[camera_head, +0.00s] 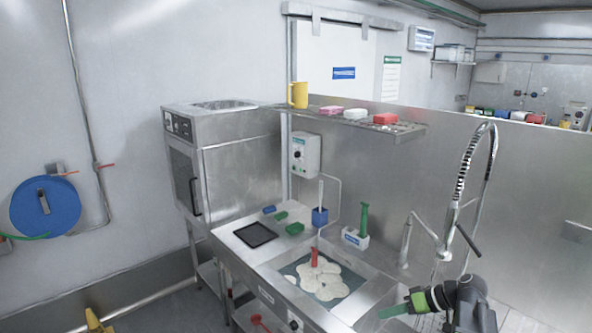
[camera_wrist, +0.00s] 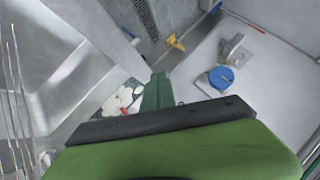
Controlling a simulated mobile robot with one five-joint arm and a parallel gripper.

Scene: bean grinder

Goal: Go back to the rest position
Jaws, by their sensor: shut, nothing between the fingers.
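My gripper (camera_head: 394,310) is at the lower right in the head view, beside the right end of the sink counter. Its green fingers point left over the counter end, shut and empty. In the wrist view the fingers (camera_wrist: 157,92) show as one closed green piece in the middle, above the green and black gripper body. Nothing is held. The sink basin (camera_head: 352,283), with pale plates (camera_head: 318,281) and a red-handled tool (camera_head: 314,257) in it, lies left of my gripper. The plates also show in the wrist view (camera_wrist: 122,100), just left of the fingers.
A tall spring-hose faucet (camera_head: 460,180) and a smaller tap (camera_head: 408,235) stand close behind my gripper. A wall shelf (camera_head: 350,118) holds a yellow jug (camera_head: 298,95). A steel dishwasher (camera_head: 240,165) stands left of the counter. A blue hose reel (camera_head: 45,206) hangs on the left wall.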

